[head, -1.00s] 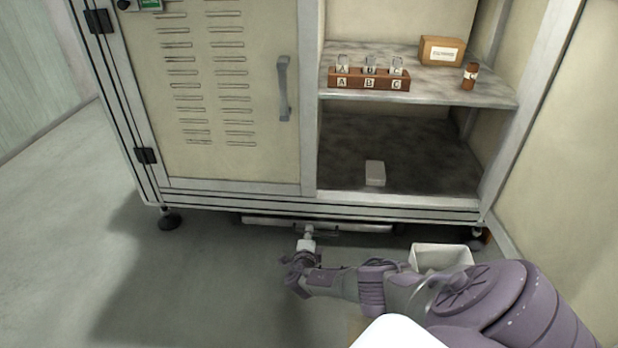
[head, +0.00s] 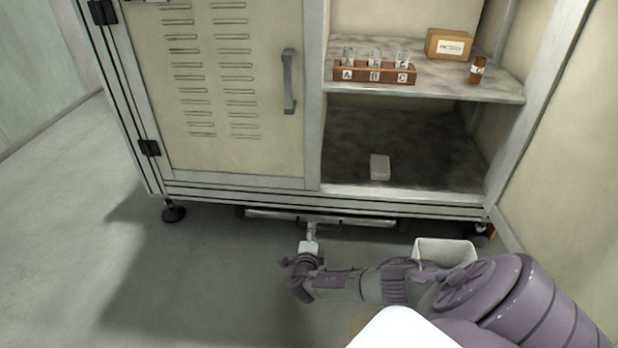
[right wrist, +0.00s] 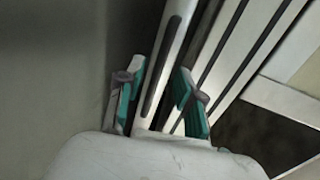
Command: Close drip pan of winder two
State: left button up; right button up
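The drip pan (head: 355,220) is a flat grey tray front under the lower edge of the cabinet (head: 240,181), only slightly proud of it. My right gripper (head: 311,231) is low in front of the pan, at its middle. In the right wrist view the teal-padded fingers of my right gripper (right wrist: 160,100) stand apart on either side of a pale strip with a dark slot, which looks like the pan front (right wrist: 172,50). I cannot tell whether the fingers touch it. My left gripper is not in view. No winder number is readable.
The cabinet stands on feet, with a shut vented door on the left. A white bin (head: 445,252) stands on the floor. The left floor is clear.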

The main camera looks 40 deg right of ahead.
jog(key=v, duration=0.7)
jog(key=shift+s+a, duration=0.25)
jog(key=shift+s, duration=0.05)
jog(key=shift+a+r, duration=0.1)
jog(key=shift+r, duration=0.05)
